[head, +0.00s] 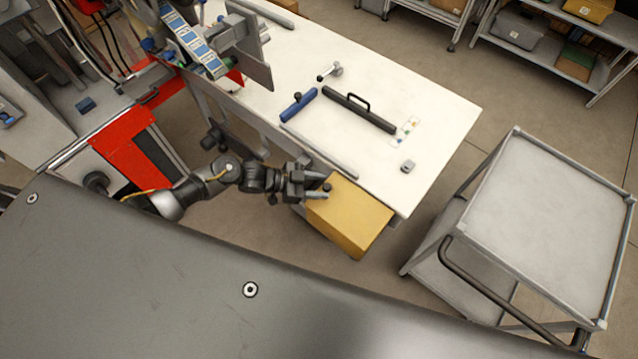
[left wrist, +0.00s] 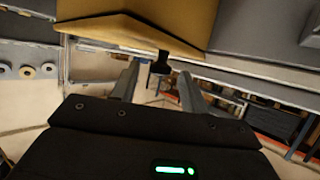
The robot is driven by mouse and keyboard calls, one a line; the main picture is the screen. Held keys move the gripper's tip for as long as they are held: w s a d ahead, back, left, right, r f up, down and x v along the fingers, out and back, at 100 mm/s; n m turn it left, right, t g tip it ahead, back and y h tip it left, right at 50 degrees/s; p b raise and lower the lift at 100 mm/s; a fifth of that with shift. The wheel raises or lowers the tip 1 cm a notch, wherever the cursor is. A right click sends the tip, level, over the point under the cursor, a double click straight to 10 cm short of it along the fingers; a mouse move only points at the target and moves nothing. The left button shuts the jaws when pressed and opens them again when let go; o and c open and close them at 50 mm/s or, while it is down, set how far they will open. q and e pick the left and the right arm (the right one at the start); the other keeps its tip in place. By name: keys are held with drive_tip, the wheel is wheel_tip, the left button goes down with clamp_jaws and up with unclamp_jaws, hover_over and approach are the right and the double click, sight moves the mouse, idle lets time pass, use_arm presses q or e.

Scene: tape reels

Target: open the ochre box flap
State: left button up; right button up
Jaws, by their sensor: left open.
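The ochre box (head: 352,220) stands at the near edge of the white table. Its top face looks flat and closed in the head view. A small dark knob (head: 327,187) sits at its left end, and it also shows in the left wrist view (left wrist: 160,64). My left gripper (head: 319,190) reaches the box from the left. In the left wrist view my left gripper (left wrist: 158,84) has its two fingers apart, one on each side of the knob. I cannot tell whether they touch it. The ochre box (left wrist: 150,20) fills the top middle there. My right gripper is not in view.
The white table (head: 440,130) holds a black handled bar (head: 360,110), a blue roller (head: 298,104) and a small grey block (head: 407,166). A grey cart (head: 550,220) stands to the right of the box. Shelves (head: 545,35) stand at the back right, with open floor before them.

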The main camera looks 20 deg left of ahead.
use_arm(q)
drive_tip(key=shift+d, duration=0.1)
drive_tip(key=shift+c, duration=0.5)
clamp_jaws()
drive_tip(key=shift+w, duration=0.1)
